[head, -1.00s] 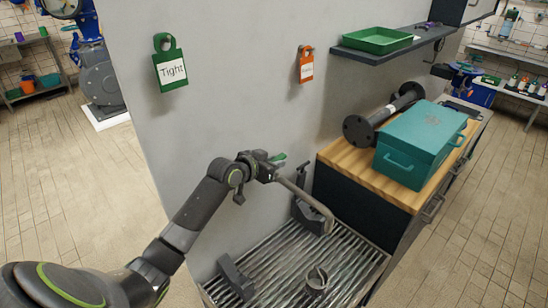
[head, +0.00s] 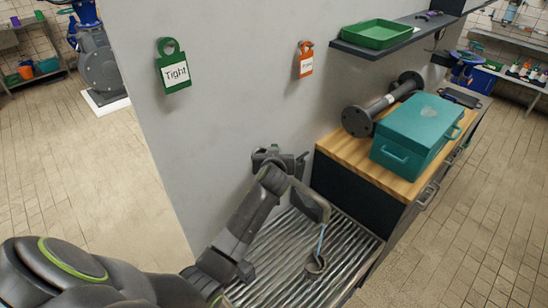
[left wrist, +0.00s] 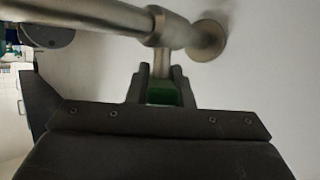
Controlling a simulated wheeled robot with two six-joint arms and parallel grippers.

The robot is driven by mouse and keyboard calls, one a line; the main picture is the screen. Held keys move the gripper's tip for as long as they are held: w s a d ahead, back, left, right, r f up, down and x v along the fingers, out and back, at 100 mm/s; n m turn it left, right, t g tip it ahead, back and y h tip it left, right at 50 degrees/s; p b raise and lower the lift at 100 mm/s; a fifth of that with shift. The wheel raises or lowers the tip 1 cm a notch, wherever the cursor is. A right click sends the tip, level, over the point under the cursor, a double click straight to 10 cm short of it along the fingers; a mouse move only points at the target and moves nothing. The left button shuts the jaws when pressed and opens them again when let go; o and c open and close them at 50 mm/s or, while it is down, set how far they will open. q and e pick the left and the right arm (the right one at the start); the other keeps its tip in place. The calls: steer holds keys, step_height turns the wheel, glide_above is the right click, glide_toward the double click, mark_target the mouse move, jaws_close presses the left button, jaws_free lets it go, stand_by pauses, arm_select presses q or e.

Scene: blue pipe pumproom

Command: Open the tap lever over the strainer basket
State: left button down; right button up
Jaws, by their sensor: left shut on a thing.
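The tap's metal pipe (left wrist: 110,15) runs to a round wall flange (left wrist: 207,40) in the left wrist view. My left gripper (left wrist: 163,75) is shut on the green tap lever (left wrist: 163,94) just below the pipe. In the head view my left gripper (head: 288,162) is against the wall, and the lever is hidden there by my arm. The spout (head: 318,208) shows partly beyond my arm. A thin bluish stream (head: 321,238) hangs from the spout down to the small round strainer basket (head: 315,266). My right gripper is not in view.
The basket stands on a ribbed metal drain tray (head: 285,285). To the right, a wooden counter (head: 345,150) holds a teal toolbox (head: 418,130) and a dark flanged pipe (head: 380,105). A green "Tight" tag (head: 175,75) and an orange tag (head: 306,63) hang on the wall.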

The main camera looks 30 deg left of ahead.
arm_select(q)
steer(key=n+g+y+b, duration=0.1)
steer(key=n+y+b, duration=0.1)
steer(key=b, duration=0.1)
steer(key=n+g+y+b, duration=0.1)
steer(key=n+y+b, duration=0.1)
steer(key=shift+f+g, duration=0.25)
steer(key=shift+g, duration=0.05)
steer(key=shift+r+n+g+y+b, duration=0.15)
steer(key=shift+n+g+y+b, duration=0.55)
steer(key=shift+n+g+b, duration=0.45)
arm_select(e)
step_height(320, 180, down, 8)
arm_select(q)
steer(key=c, duration=1.3)
jaws_free()
steer(key=shift+r, duration=0.15)
